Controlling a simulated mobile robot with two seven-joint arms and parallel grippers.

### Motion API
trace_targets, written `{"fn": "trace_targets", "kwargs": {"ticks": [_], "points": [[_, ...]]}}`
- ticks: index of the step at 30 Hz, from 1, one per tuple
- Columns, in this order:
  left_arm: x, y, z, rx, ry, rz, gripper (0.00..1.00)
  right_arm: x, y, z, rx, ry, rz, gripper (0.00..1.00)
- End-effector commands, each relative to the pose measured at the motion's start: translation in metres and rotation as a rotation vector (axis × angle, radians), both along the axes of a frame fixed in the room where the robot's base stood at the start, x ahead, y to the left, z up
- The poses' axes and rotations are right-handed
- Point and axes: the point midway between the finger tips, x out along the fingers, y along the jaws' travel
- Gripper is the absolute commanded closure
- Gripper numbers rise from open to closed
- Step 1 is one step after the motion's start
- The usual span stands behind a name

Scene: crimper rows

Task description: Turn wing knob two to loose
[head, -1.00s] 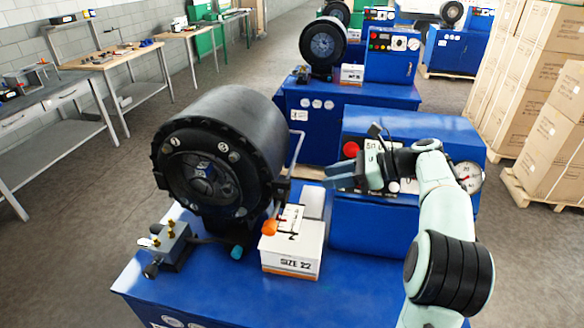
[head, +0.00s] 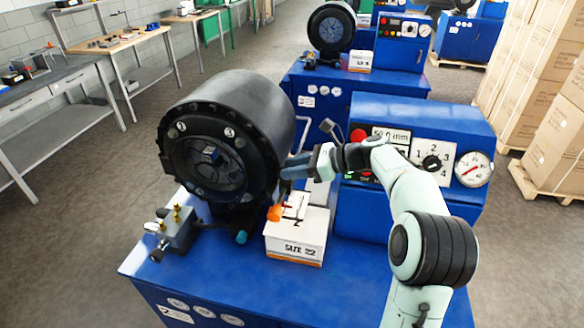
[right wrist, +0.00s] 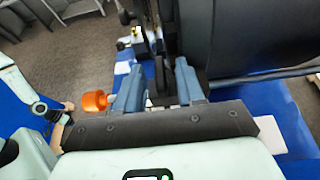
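The crimper's black round head (head: 245,110) stands on the blue machine. A small grey block (head: 178,230) with brass-coloured winged pieces (head: 177,211) sits at the machine's front left; which piece is knob two is too small to tell. My right gripper (head: 288,168) is beside the head's right side, pointing left. In the right wrist view its fingers (right wrist: 160,88) are apart, with no object clearly held between them. My left gripper is out of view.
An orange knob (head: 275,212) stands beside the white SIZE 22 box (head: 296,238); the knob also shows left of the fingers in the right wrist view (right wrist: 95,101). A control box (head: 420,125) with dials stands at the right. Workbenches (head: 60,85) line the left wall.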

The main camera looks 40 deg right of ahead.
Motion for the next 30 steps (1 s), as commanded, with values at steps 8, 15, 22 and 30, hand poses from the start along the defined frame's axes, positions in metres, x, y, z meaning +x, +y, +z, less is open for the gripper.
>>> {"fn": "trace_targets", "kwargs": {"ticks": [8, 15, 22, 30], "points": [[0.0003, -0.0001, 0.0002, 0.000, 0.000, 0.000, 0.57, 0.0039, 0.0036, -0.0025, 0.001, 0.001, 0.001, 0.62], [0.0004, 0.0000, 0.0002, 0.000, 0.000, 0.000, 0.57, 0.0037, 0.0033, -0.0024, 0.000, 0.002, 0.001, 1.00], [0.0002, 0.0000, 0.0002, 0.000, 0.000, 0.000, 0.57, 0.0046, 0.0022, -0.0026, -0.001, 0.002, 0.026, 1.00], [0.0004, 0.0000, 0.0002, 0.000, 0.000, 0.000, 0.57, 0.0082, -0.0005, -0.0031, -0.002, 0.001, 0.233, 1.00]]}}
